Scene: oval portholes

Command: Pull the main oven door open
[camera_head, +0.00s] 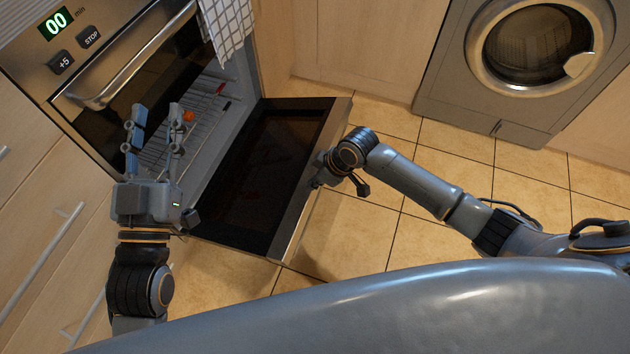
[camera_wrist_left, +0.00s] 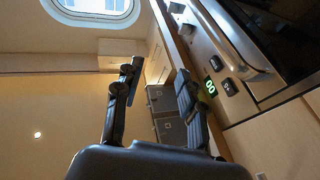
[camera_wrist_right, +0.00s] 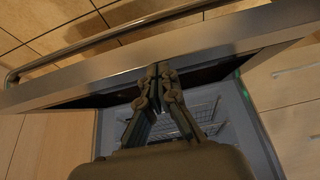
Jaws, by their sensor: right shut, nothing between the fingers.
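The main oven door (camera_head: 265,165) is swung down, wide open, with its dark inner glass facing up. The oven cavity with its wire racks shows behind it; the racks (camera_wrist_right: 200,112) also show in the right wrist view. My right gripper (camera_head: 322,172) is at the door's outer edge, its fingertips partly hidden in the head view. In the right wrist view its fingers (camera_wrist_right: 160,75) are shut together and empty, in front of the door's edge (camera_wrist_right: 215,38). The door's handle bar (camera_wrist_right: 110,35) runs beyond that edge. My left gripper (camera_head: 157,108) is open and empty, in front of the oven.
An upper oven handle (camera_head: 135,75) and a control panel with a green display (camera_head: 56,22) are above the cavity. A checked towel (camera_head: 228,25) hangs by the oven. A washing machine (camera_head: 440,85) stands at the right. The tiled floor (camera_head: 395,225) beyond the door is clear.

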